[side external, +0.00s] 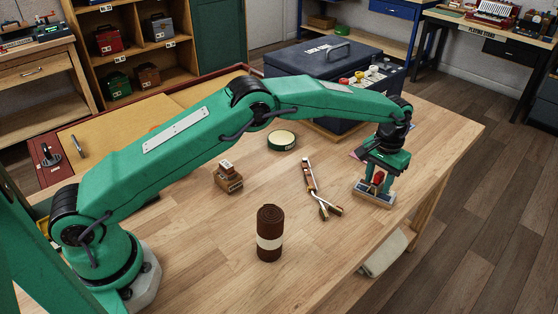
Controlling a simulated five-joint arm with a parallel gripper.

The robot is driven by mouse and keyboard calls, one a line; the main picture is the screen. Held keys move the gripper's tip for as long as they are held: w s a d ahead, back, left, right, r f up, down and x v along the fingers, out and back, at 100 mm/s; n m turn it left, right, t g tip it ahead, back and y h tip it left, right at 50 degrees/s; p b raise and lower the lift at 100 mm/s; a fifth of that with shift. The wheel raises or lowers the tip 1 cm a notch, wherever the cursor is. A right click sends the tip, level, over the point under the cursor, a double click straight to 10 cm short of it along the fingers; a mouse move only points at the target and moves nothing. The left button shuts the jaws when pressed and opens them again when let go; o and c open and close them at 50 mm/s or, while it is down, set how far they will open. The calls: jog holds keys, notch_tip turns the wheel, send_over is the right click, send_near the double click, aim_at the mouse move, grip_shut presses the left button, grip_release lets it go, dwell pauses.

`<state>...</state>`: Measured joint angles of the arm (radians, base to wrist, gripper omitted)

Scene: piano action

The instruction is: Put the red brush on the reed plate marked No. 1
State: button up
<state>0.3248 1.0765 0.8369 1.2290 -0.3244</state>
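My gripper (377,183) points down at the right side of the wooden table. A small red thing (378,178), likely the red brush, shows between its two fingers. The picture is too small to tell whether the fingers press on it or stand apart from it. Right under the fingers is a flat, pale-edged plate or block (371,195) on the table, perhaps a reed plate. I cannot read any No. 1 mark on it. I cannot tell whether the red thing touches it.
A brown roll with a pale band (269,242) stands at the front. A plier-like tool (318,190), a small wooden block (228,178) and a round green tin (282,140) lie mid-table. A dark toolbox (322,62) stands behind. The table's right edge is near my gripper.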

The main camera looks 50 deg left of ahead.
aim_at(378, 172)
notch_tip(378, 172, up, 12)
jog(key=shift+f, duration=0.15)
dwell(0.4)
dwell(0.5)
jog(key=s+a+r+t, duration=0.3)
jog(key=s+a+r, duration=1)
jog(key=s+r, duration=0.25)
jog(key=s+a+f+t, duration=0.1)
jog(key=s+a+f, duration=0.1)
jog(key=s, duration=0.5)
jog(key=s+a+f, duration=0.2)
jog(key=s+a, duration=0.1)
jog(key=s, duration=0.5)
jog(key=s+a+f+t, duration=0.1)
jog(key=s+a+f, duration=0.1)
jog(key=s, duration=0.6)
jog(key=shift+a+t, duration=0.25)
jog(key=shift+t, duration=0.05)
